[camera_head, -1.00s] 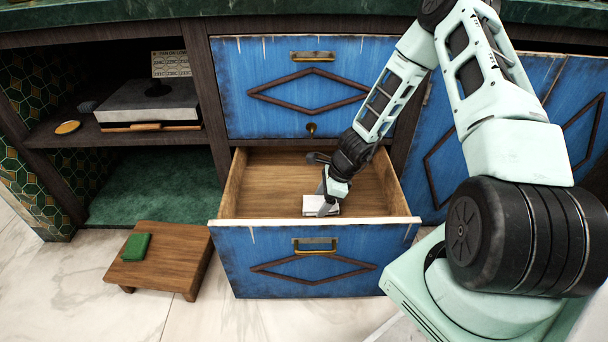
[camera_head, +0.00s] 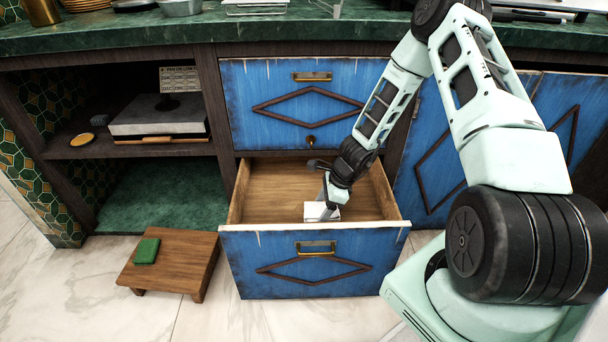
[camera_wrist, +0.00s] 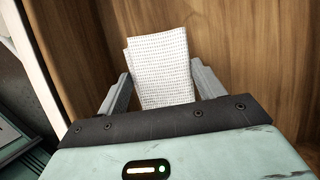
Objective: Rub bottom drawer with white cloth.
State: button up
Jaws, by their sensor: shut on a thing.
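The bottom drawer (camera_head: 312,262) is blue with a brass handle and a dark diamond outline, and it stands pulled open. Its wooden inside floor (camera_head: 275,190) shows. The white cloth (camera_head: 318,211) is down inside the drawer. In the wrist view the cloth (camera_wrist: 160,68) is a folded, textured rectangle between the two fingers. My gripper (camera_head: 328,203) reaches down into the drawer and is shut on the cloth. In the wrist view my gripper (camera_wrist: 160,90) has a finger at each side of the cloth, over brown wood. Whether the cloth presses on the wood is hard to tell.
A shut blue drawer (camera_head: 305,100) is above the open one. A low wooden stool (camera_head: 185,262) with a green cloth (camera_head: 146,251) stands on the floor to the left. An open shelf (camera_head: 150,145) holds a grey box. A green countertop (camera_head: 240,30) runs above.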

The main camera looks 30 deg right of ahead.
aim_at(317, 207)
jog(key=shift+r+p, duration=1.65)
jog(key=shift+r, duration=0.25)
